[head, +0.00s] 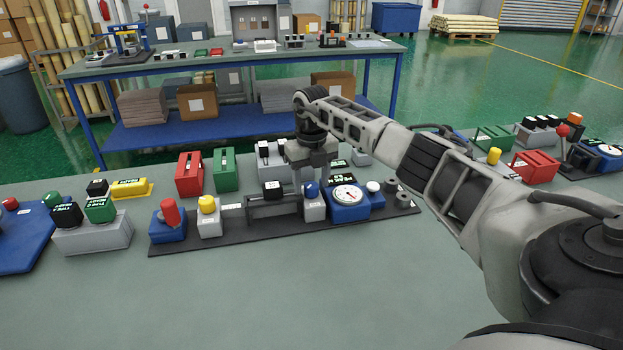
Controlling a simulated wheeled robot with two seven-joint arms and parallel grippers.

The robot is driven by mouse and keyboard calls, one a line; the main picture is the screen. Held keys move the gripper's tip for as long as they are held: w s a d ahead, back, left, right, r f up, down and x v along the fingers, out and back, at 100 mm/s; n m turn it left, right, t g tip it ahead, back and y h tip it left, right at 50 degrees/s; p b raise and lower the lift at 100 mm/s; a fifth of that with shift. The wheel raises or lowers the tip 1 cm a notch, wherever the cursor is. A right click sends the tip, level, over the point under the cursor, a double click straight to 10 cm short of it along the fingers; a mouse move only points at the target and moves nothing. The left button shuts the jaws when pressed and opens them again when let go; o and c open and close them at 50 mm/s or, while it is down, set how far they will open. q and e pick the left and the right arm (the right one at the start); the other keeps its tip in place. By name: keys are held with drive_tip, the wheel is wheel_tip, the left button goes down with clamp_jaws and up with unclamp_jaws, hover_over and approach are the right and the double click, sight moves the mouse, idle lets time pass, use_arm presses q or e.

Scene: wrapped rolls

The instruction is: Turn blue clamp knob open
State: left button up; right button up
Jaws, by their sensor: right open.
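A round blue knob (312,189) sits on top of a small light grey block (314,209) on the dark mat in the middle of the table. My right gripper (311,183) points down over this knob from above, with its arm coming in from the right. Its fingers are apart, one on each side near the knob. Whether they touch it is too small to tell. My left gripper is not in view.
Beside the knob are a blue gauge box (347,203) on the right and a grey frame with a black block (272,190) on the left. A yellow-knob block (208,217) and red lever (170,214) stand farther left. The table front (300,295) is clear.

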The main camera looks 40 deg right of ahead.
drive_tip(key=c, duration=1)
drive_tip(key=shift+n, duration=0.3)
drive_tip(key=n, duration=0.4)
drive_tip(key=shift+b, duration=0.35)
drive_tip(key=shift+r+n, duration=0.1)
drive_tip(key=shift+n, duration=2)
drive_tip(key=o, duration=1)
